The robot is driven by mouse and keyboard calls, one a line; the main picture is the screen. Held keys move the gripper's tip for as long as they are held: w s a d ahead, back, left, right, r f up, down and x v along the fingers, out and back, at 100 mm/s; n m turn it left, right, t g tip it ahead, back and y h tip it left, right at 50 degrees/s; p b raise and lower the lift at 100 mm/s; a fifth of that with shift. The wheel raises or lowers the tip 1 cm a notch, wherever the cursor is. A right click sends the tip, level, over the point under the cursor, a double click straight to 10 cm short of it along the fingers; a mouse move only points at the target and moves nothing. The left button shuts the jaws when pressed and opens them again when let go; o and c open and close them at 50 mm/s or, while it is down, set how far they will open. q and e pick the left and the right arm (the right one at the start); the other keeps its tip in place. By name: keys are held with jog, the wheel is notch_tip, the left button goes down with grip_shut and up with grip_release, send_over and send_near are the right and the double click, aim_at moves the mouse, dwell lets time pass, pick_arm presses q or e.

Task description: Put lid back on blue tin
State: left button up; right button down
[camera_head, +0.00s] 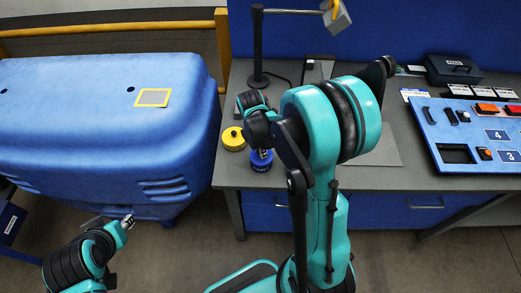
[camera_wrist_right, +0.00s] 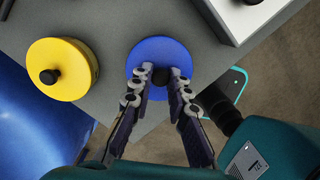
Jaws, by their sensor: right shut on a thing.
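The blue tin (camera_head: 261,167) stands near the left front edge of the grey workbench. In the right wrist view, the round blue lid (camera_wrist_right: 160,48) has a black knob in its middle. My right gripper (camera_wrist_right: 163,77) is shut on that knob, one finger on each side. It also shows in the head view (camera_head: 264,153), right at the blue tin. The lid hides the tin's inside, and I cannot tell whether the lid is seated or just above the rim. My left gripper (camera_head: 129,222) is low at the left, away from the bench; its jaw state is unclear.
A yellow tin (camera_head: 233,139) with a black knob stands close beside the blue one, at the bench edge. A large blue casing (camera_head: 100,95) is left of the bench. A lamp stand (camera_head: 258,50) is behind; a blue control panel (camera_head: 475,135) lies right.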

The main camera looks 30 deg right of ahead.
dwell(0.6)
dwell(0.3)
jog(key=c, duration=0.9)
grip_release()
jog(key=shift+r+p, duration=2.4)
jog(key=shift+r, duration=1.15)
jog(key=shift+c, duration=0.3)
grip_shut()
